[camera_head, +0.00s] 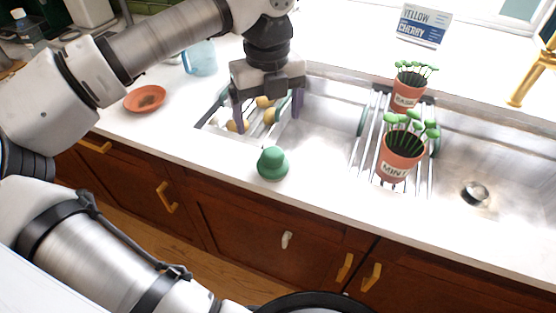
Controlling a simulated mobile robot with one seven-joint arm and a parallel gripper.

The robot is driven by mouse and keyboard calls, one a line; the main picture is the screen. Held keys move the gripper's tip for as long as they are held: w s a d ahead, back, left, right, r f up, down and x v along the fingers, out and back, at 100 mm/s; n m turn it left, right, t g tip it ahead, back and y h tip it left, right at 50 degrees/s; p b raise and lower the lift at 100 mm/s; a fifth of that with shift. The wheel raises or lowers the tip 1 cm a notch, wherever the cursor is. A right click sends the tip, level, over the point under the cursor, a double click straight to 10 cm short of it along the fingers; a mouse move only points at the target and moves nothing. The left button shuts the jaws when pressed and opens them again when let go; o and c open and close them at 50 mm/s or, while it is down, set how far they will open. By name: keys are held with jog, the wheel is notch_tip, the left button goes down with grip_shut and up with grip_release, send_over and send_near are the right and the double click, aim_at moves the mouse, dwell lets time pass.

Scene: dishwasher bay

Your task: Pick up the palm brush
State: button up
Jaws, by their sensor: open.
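The palm brush (272,163) appears to be the small green object with a rounded knob on a wider round base. It stands on the white counter's front strip, just in front of the sink. My gripper (268,118) points down over the left part of the sink, behind the brush in the picture. Its two dark fingers are spread apart, and I see nothing held between them. The gripper and the brush are apart. The brush's underside is hidden.
A rack with yellowish items (232,125) lies under my gripper. Plants in the basil pot (405,101) and mint pot (392,172) stand on a metal rack to the right. An orange dish (145,98) and blue pitcher (200,60) stand left. Counter around the brush is clear.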

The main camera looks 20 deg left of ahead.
aim_at(273, 151)
notch_tip(273, 151, down, 7)
jog(key=shift+d+r+p, duration=0.15)
jog(key=shift+p, duration=0.4)
jog(key=shift+s+d+f+p, duration=0.1)
jog(key=shift+d+f+p, duration=0.05)
jog(key=shift+f+p, duration=0.4)
notch_tip(273, 151, down, 4)
jog(key=shift+s+d+f+p, duration=0.1)
jog(key=shift+d+f+p, duration=0.05)
jog(key=shift+p, duration=0.5)
jog(key=shift+c, duration=0.5)
jog(key=c, duration=1.1)
